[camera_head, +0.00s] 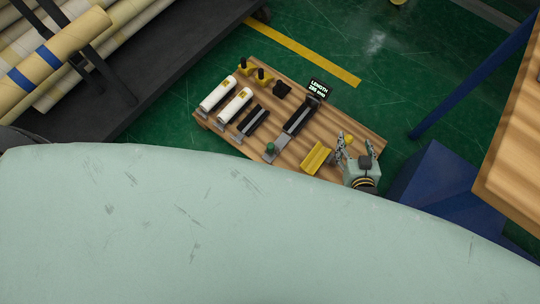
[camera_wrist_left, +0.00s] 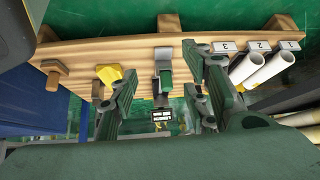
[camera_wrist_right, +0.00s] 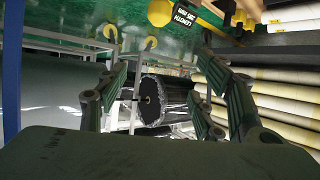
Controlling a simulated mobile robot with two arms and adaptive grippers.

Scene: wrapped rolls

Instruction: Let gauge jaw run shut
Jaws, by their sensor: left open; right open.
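The length gauge (camera_head: 297,118) is a dark rail on the wooden bench, with a grey end and a green knob (camera_head: 270,147) at its near end. Its small display (camera_head: 318,88) at the far end reads LENGTH; the figure is too small to read surely. In the left wrist view the gauge's green part (camera_wrist_left: 165,75) shows between the fingers of my open, empty left gripper (camera_wrist_left: 161,78); I cannot tell contact. My right gripper (camera_head: 354,147) is open over the bench's right end, apart from the gauge. Its fingers also show in the right wrist view (camera_wrist_right: 163,68).
Two white rolls (camera_head: 217,94) (camera_head: 235,106) lie in holders beside an empty black holder (camera_head: 252,121). A yellow cradle (camera_head: 316,158) sits between the gauge and my right gripper. Yellow pieces (camera_head: 262,77) stand at the back left. A blue post (camera_head: 470,80) rises at right.

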